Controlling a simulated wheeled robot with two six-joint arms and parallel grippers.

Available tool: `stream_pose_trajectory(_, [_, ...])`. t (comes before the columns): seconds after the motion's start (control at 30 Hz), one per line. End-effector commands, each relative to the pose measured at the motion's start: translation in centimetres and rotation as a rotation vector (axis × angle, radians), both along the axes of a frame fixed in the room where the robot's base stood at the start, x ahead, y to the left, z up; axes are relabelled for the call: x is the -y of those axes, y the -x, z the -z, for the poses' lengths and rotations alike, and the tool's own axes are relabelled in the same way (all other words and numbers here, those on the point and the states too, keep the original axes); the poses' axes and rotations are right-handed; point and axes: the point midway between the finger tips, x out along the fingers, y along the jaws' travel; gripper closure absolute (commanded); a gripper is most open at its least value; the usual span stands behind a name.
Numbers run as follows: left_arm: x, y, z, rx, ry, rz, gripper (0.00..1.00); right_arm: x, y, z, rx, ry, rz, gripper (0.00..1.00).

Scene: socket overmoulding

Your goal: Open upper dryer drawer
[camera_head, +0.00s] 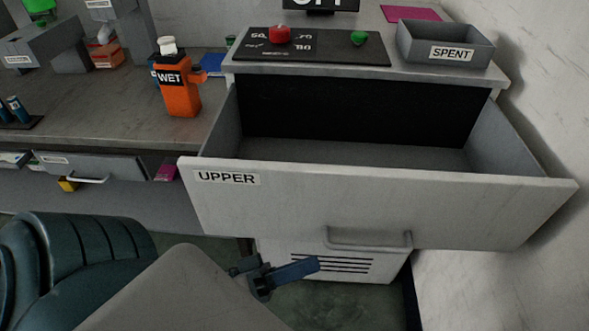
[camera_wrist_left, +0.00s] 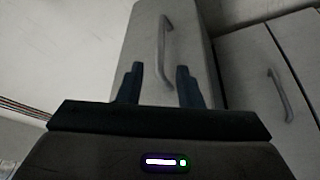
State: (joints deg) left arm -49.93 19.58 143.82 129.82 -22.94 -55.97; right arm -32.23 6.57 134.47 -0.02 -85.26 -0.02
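The upper dryer drawer (camera_head: 300,205), a white front labelled UPPER, is pulled well out, and its grey inside looks empty. Its bar handle (camera_head: 368,242) is on the lower part of the front. My left gripper (camera_head: 278,270) is below and to the left of the handle, apart from it, with nothing held. In the left wrist view, the two fingers (camera_wrist_left: 159,82) are spread, and a handle (camera_wrist_left: 164,45) on a pale front shows ahead between them. My right gripper is not in view.
On the dryer top stand a dark panel with a red button (camera_head: 280,35) and a green button (camera_head: 359,38), and a grey SPENT tray (camera_head: 447,47). An orange WET container (camera_head: 179,92) is on the left bench. A wall (camera_head: 560,90) is close on the right.

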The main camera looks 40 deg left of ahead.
Motion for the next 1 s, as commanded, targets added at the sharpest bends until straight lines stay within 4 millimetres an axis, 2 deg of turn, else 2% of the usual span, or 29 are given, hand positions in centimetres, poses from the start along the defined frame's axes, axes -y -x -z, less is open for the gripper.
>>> stream_pose_trajectory(0.33, [-0.73,0.89,0.34,-0.005,0.000,-0.003,0.68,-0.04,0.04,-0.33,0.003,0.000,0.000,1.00])
stream_pose_trajectory(0.9, [-0.78,0.90,0.33,-0.005,-0.001,-0.004,0.68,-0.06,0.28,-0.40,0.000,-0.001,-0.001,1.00])
stream_pose_trajectory(1.0, [-0.84,0.74,0.80,-0.011,-0.012,-0.007,0.68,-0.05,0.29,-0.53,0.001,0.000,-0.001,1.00])
